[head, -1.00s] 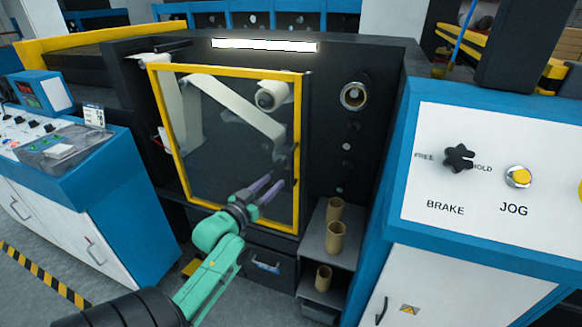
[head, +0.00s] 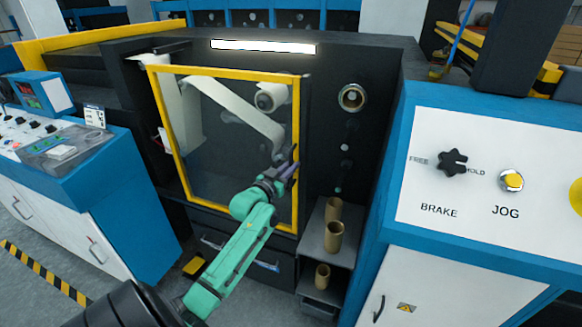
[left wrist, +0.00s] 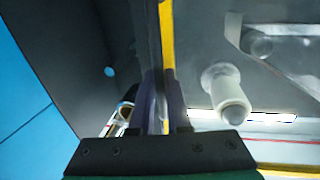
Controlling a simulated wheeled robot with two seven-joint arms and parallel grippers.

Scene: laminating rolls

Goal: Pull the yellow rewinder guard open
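The yellow-framed, clear rewinder guard (head: 224,73) stands across the front of the dark machine in the head view and looks closed. My left gripper (head: 291,172) is at the guard's right edge, below mid-height. In the left wrist view, the purple fingers of my left gripper (left wrist: 160,98) stand on either side of a dark upright handle bar (left wrist: 157,60) beside the guard's yellow edge (left wrist: 167,35). The gap between the fingers is narrow, and I cannot tell whether they press on the bar. My right gripper is not in view.
A white roll (head: 270,97) and web show behind the guard. A grey shelf with brown cores (head: 333,237) stands low, right of the guard. A blue-framed panel with a brake knob (head: 452,163) is at right. A control console (head: 62,150) stands at left.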

